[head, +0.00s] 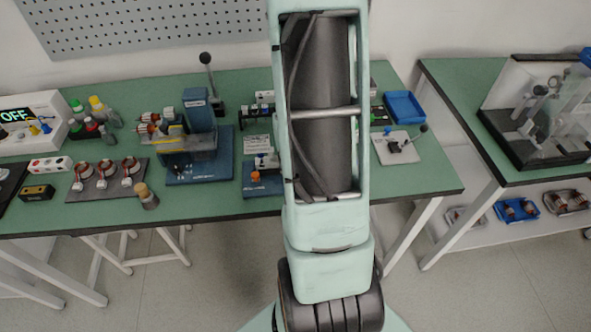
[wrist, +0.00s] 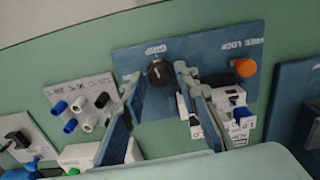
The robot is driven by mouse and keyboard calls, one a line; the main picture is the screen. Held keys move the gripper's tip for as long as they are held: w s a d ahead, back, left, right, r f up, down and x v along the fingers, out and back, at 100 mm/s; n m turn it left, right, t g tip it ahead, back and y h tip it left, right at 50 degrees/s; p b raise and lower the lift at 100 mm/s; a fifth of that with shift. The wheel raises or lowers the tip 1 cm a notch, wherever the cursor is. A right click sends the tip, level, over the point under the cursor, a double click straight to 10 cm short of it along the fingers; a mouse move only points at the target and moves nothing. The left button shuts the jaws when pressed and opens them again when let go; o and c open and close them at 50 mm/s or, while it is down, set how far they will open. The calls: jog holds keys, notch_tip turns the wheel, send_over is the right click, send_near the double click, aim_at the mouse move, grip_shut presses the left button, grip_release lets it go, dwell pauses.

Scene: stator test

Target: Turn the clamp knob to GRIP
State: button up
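The blue fixture plate (wrist: 205,48) lies ahead in the wrist view. A black round knob (wrist: 160,73) is on it, with small white lettering beside it that I cannot read surely. An orange knob (wrist: 245,67) is to its right, by lettering that looks like FREE LOCK. My gripper (wrist: 156,73) is open, with one finger on each side of the black knob. A gap shows at the left finger; I cannot tell whether the right finger touches. In the head view the plate (head: 262,189) and orange knob (head: 256,176) show, while my arm hides the gripper.
A white-and-black device (wrist: 232,97) sits close beside the right finger. A pale plate with blue and white connectors (wrist: 80,105) lies left. In the head view, a blue machine (head: 200,110) stands left of the plate, and a blue tray (head: 405,107) lies right.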

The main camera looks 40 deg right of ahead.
notch_tip(320, 180, up, 11)
dwell(0.4)
jog(key=shift+o, duration=0.4)
jog(key=shift+r, duration=0.1)
